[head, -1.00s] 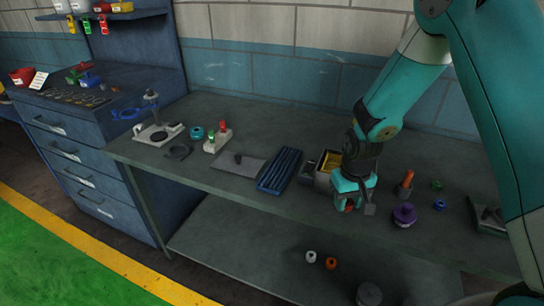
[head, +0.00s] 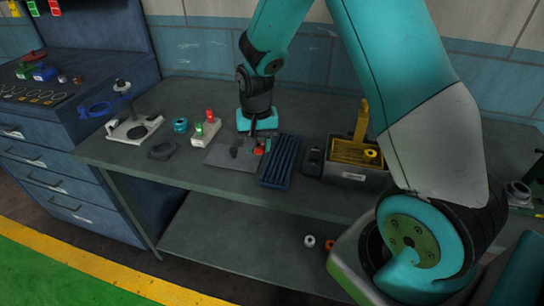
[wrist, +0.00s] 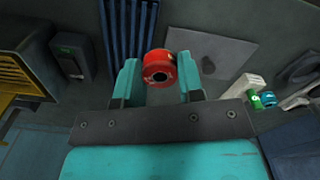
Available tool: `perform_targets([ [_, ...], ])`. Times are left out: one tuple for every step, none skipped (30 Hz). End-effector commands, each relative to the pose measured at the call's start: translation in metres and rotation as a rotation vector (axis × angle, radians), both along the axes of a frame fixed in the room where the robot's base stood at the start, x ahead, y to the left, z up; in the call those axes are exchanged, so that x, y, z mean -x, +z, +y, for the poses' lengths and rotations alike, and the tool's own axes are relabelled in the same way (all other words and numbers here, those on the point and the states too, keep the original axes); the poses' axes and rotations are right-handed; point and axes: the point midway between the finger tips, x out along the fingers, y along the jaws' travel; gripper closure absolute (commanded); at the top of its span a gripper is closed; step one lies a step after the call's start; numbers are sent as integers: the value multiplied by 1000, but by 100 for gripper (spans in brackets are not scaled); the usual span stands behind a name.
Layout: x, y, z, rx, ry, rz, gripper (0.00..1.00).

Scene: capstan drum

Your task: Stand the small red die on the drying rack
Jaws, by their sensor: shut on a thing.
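The small red die (head: 259,150) is a round red piece with a dark hole in its face. It sits between the fingers of my gripper (head: 257,144), which is shut on it. The wrist view shows the die (wrist: 159,68) gripped between the two teal fingers. The blue slatted rack (head: 281,161) lies just right of the die in the head view. In the wrist view the rack (wrist: 128,28) is left of and beyond the fingers, with no die visible on it. I cannot tell how high the die is above the bench.
A grey plate (head: 221,158) with a dark knob lies left of the rack. A dark box (head: 314,160) and a bin with yellow contents (head: 352,172) stand to its right. A block with red and green pegs (head: 206,134) is farther left. Bench space behind the rack is clear.

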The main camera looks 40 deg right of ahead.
Motion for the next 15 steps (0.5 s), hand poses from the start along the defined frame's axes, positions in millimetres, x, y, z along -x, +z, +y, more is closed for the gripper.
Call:
perform_targets([
  [-4, 12, -9, 0, -151, -12, 92],
  [-5, 21, -12, 0, -246, -11, 92],
  [-5, 32, -18, 0, -375, -11, 92],
  [-5, 41, -22, -2, -470, -10, 92],
  [-4, 49, -26, -2, -561, -10, 92],
  [-3, 60, -31, -2, -680, -11, 92],
  [-2, 68, -34, -2, -764, -9, 92],
  [-1, 75, -37, -2, -843, -9, 92],
  [1, 84, -41, -2, -942, -9, 92],
  [3, 90, -43, -3, -1009, -8, 92],
  [4, 96, -46, -3, -1070, -8, 92],
  [6, 102, -48, -2, -1142, -5, 92],
  [8, 107, -49, -2, -1188, -5, 92],
  [9, 110, -51, -2, -1228, -4, 92],
  [10, 115, -52, -2, -1273, -4, 92],
])
